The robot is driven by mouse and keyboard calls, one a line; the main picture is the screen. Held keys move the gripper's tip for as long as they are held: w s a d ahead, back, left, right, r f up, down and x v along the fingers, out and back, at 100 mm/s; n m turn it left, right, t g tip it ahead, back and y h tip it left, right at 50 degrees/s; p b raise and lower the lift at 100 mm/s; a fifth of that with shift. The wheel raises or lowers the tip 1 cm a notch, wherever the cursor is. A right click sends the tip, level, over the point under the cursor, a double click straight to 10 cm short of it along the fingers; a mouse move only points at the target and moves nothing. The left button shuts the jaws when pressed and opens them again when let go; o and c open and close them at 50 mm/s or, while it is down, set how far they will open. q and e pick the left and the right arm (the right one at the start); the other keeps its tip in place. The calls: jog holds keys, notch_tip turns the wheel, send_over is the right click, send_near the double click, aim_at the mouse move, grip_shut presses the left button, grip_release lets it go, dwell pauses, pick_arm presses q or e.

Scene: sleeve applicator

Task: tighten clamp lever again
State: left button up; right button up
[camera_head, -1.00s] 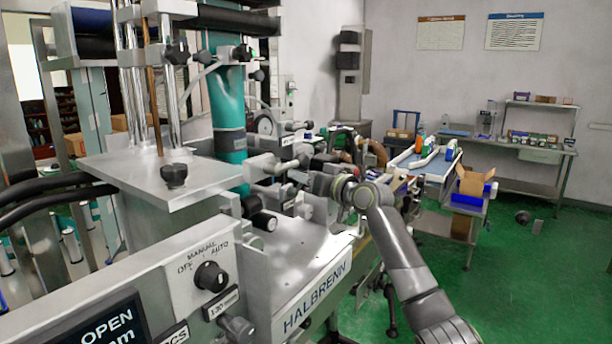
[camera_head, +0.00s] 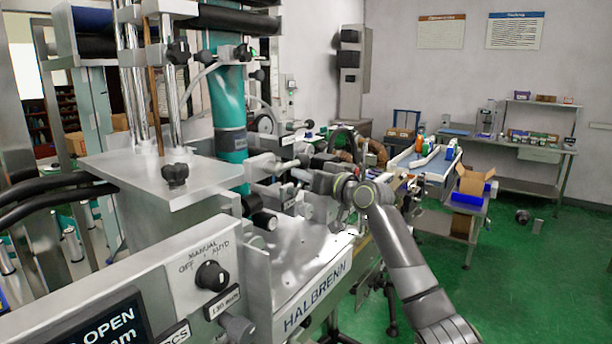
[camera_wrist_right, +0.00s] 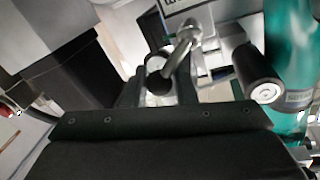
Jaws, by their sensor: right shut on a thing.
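The clamp lever shows in the right wrist view as a bright metal rod (camera_wrist_right: 185,45) with a dark round knob (camera_wrist_right: 158,82) at its lower end. My right gripper (camera_wrist_right: 160,88) has its two dark fingers on either side of the knob and is shut on it. In the head view my right gripper (camera_head: 304,182) reaches in from the right, over the machine's front deck. There the lever is too small and too covered by the gripper to make out. My left gripper is not in view.
The teal column (camera_head: 228,115) and a black roller (camera_wrist_right: 258,72) stand close to the gripper. The control panel with its black selector knob (camera_head: 212,275) is at the front left. The conveyor (camera_head: 425,165) and an open carton (camera_head: 472,184) lie beyond.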

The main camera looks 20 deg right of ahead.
jog(key=shift+f, duration=0.35)
jog(key=m+p, duration=0.1)
jog(key=f+m+p, duration=0.1)
jog(key=m+g+p, duration=0.1)
jog(key=shift+w+d+f+m, duration=0.25)
jog(key=shift+w+d+m, duration=0.05)
jog(key=shift+d+m, duration=0.1)
jog(key=shift+d+f+m+g+p, duration=0.1)
jog(key=shift+f+m+g+p, duration=0.1)
jog(key=shift+f+m+p, duration=0.5)
jog(key=shift+f+m+g+p, duration=0.25)
jog(key=shift+m+p, duration=0.25)
jog(key=shift+m, duration=0.5)
jog(key=o, duration=0.9)
jog(key=shift+r, duration=0.1)
jog(key=shift+r, duration=0.1)
